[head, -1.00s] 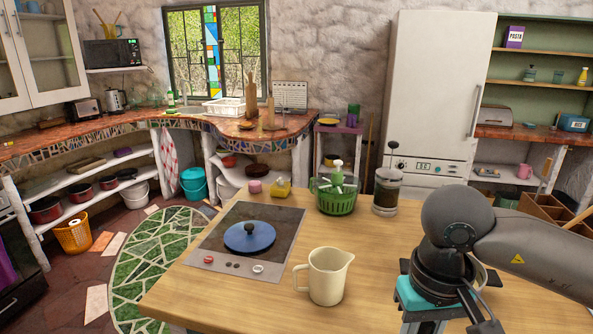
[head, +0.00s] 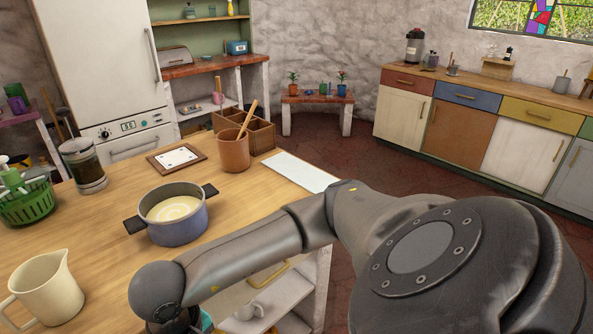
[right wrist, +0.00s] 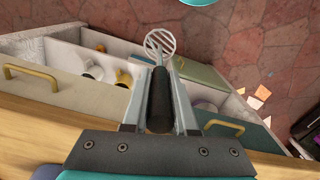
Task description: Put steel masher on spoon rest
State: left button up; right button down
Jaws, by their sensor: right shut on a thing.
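The steel masher (right wrist: 160,44) shows in the right wrist view, with a slotted oval metal head and a thick black handle. My right gripper (right wrist: 160,98) is shut on the handle, one finger on each side. The masher's head points away from the gripper, seen against the open shelves and the red floor beyond the wooden worktop edge. In the head view only my right arm shows clearly; its gripper is mostly cut off at the bottom edge, and the masher cannot be seen. I cannot make out a spoon rest in either view. My left gripper is out of view.
On the wooden worktop (head: 110,195) stand a blue pot (head: 177,222), a cream jug (head: 50,290), a green basket (head: 27,203), a French press (head: 85,165), a utensil crock (head: 233,152) and a wooden divided box (head: 262,137). A white slab (head: 300,170) lies near the far right edge.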

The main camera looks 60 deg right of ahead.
aim_at(301, 172)
jog(key=l, duration=0.8)
jog(key=k+l, duration=0.15)
jog(key=l, duration=1.4)
jog(key=k+l+u, duration=0.1)
jog(key=l, duration=0.7)
